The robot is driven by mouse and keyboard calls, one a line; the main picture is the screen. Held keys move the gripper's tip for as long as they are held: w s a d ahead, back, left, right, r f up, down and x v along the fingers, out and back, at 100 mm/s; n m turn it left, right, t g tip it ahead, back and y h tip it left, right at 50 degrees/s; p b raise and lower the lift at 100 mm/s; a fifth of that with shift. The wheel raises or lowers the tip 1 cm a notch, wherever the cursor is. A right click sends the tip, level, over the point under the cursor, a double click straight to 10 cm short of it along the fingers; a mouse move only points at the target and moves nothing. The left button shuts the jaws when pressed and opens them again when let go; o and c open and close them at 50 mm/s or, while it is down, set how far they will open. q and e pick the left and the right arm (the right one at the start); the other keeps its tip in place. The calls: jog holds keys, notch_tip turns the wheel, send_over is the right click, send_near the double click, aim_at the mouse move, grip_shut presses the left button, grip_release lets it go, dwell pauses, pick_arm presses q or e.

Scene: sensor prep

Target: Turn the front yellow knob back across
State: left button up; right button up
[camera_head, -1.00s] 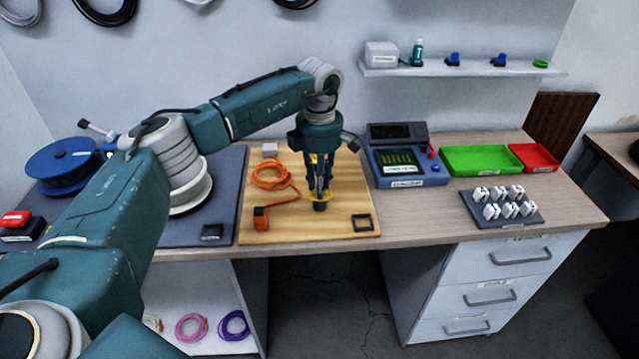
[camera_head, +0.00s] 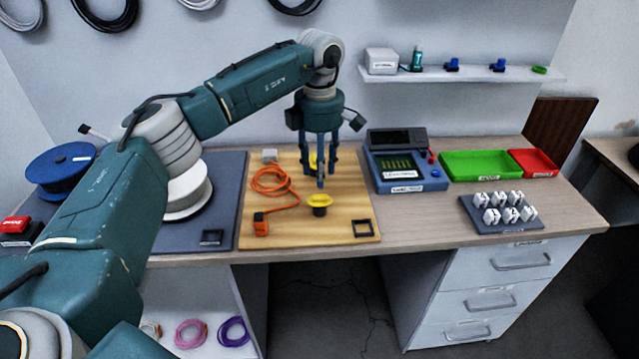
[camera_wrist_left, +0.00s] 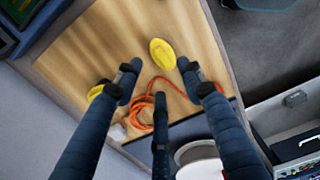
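The front yellow knob (camera_head: 320,199) sits on a dark round base near the front of the wooden board. It also shows whole in the left wrist view (camera_wrist_left: 162,53), as a yellow oval tilted slightly off the picture's vertical. The rear yellow knob (camera_head: 313,160) is partly hidden behind my fingers; it shows at the left in the wrist view (camera_wrist_left: 95,92). My left gripper (camera_head: 320,176) points down above the board, raised above and slightly behind the front knob. Its three fingers (camera_wrist_left: 159,85) are spread with nothing between them. My right gripper is not in view.
An orange cable (camera_head: 270,181) lies on the wooden board (camera_head: 285,232) left of the front knob. A black square frame (camera_head: 362,228) lies at the board's front right. A blue tester box (camera_head: 405,174) stands right of the board. White spool (camera_head: 187,190) is at left.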

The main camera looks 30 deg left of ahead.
pick_arm(q)
notch_tip(320, 180, up, 6)
jog(key=shift+f, duration=0.1)
jog(key=shift+f, duration=0.1)
dwell(0.5)
